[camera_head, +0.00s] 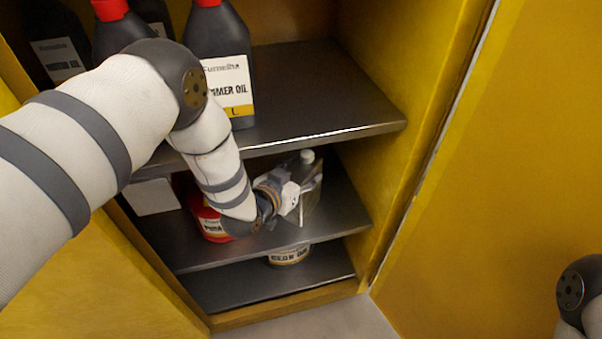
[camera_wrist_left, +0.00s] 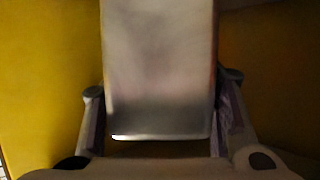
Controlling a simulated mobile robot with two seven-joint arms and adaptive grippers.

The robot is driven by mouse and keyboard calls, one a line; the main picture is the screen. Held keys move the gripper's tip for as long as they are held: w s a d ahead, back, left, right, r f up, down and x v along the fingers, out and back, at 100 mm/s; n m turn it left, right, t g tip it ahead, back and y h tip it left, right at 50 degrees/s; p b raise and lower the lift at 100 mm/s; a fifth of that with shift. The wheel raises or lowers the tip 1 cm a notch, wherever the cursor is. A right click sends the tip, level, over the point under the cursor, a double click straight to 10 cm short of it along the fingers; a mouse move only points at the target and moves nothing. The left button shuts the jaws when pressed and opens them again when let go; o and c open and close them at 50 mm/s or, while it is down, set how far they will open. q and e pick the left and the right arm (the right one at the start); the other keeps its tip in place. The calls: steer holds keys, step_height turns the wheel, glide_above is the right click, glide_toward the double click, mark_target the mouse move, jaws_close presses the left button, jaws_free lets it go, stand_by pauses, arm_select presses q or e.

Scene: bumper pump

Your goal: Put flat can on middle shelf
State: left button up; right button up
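The flat can (camera_head: 312,198) is a grey metal can with a white cap, inside the cabinet at the middle shelf (camera_head: 335,217). It is upright or nearly so; I cannot tell whether its base bears on the shelf. My left gripper (camera_head: 290,198) reaches in from the left at the can's side. In the left wrist view the can (camera_wrist_left: 160,65) fills the space between the fingers of the left gripper (camera_wrist_left: 163,95), which lie along both its sides. My right gripper is out of view.
Dark oil bottles (camera_head: 217,50) with red caps stand on the upper shelf (camera_head: 320,95). A red container (camera_head: 210,222) and a white box (camera_head: 152,197) are left on the middle shelf. A round tin (camera_head: 289,256) sits on the bottom shelf (camera_head: 240,287). Yellow doors (camera_head: 500,170) flank the cabinet.

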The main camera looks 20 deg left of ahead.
arm_select(q)
steer(key=shift+o, duration=1.1)
